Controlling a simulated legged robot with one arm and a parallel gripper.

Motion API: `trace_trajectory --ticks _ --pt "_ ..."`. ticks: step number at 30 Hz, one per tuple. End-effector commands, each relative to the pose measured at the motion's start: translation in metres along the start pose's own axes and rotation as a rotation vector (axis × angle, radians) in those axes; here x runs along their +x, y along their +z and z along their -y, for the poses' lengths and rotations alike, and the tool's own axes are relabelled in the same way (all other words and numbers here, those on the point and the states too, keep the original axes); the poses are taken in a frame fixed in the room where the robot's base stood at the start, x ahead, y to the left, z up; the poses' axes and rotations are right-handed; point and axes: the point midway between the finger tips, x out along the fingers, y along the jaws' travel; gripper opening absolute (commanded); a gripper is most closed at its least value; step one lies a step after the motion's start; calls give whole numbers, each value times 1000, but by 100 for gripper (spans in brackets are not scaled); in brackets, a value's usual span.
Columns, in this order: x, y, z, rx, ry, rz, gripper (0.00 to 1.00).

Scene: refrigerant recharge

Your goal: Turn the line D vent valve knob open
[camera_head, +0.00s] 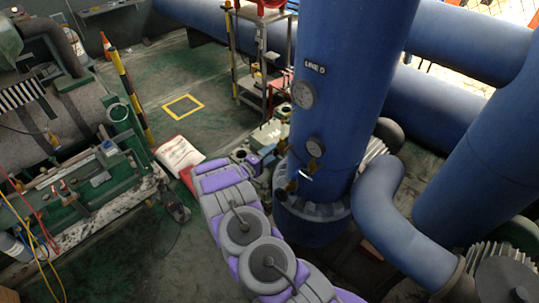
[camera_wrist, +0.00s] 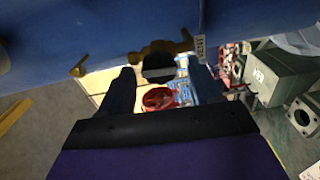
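The line D pipe (camera_head: 345,90) is a thick blue upright with a "LINE D" label and two round gauges. Brass fittings (camera_head: 291,186) stick out low on its left side. In the wrist view a brass valve (camera_wrist: 160,48) juts from the blue pipe, with a dark block-like knob (camera_wrist: 158,68) under it. My gripper (camera_wrist: 160,76) is open, one dark finger on each side of the knob. The knob appears between the fingertips; whether they touch it is unclear. In the head view my purple and grey arm reaches the pipe's left side, and the fingertips are hard to make out.
A second brass fitting (camera_wrist: 80,66) sticks out left of the valve. A curved blue pipe (camera_head: 398,220) stands right of line D. A metal shelf cart (camera_head: 262,60) stands behind. A grey box (camera_wrist: 280,78) and a red round object (camera_wrist: 158,98) show in the wrist background.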

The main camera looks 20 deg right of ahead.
Motion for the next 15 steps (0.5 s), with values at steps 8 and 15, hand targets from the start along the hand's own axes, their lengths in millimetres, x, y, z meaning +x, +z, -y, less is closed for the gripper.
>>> trace_trajectory --ticks 8,15 --pt "-6 1 1 0 -1 1 63" --pt "-32 2 2 -3 0 1 63"
